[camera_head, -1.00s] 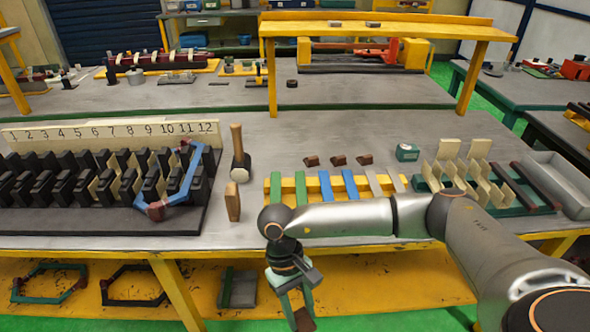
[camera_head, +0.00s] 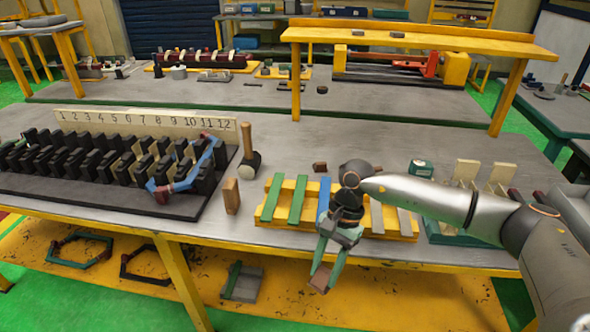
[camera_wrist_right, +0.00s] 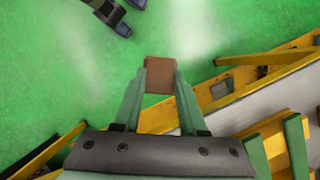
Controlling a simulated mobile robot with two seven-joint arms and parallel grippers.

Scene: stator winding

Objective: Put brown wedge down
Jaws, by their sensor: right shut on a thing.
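My right gripper (camera_head: 323,265) is shut on a reddish-brown wedge (camera_head: 320,281) and holds it at its fingertips, in front of the table's front edge. In the right wrist view the brown wedge (camera_wrist_right: 160,76) sits between the two green fingers (camera_wrist_right: 160,88), with green floor behind it. Another small brown wedge (camera_head: 320,167) lies on the table behind the yellow rack. My right wrist and forearm hide part of the table there. My left gripper is not in view.
The yellow rack (camera_head: 265,213) holds green, blue and grey strips beside my right wrist. A mallet (camera_head: 249,150) and a standing wooden block (camera_head: 231,195) are left of it. The numbered stator with black blocks (camera_head: 100,165) is farther left. A small green box (camera_head: 421,168) stands behind my arm.

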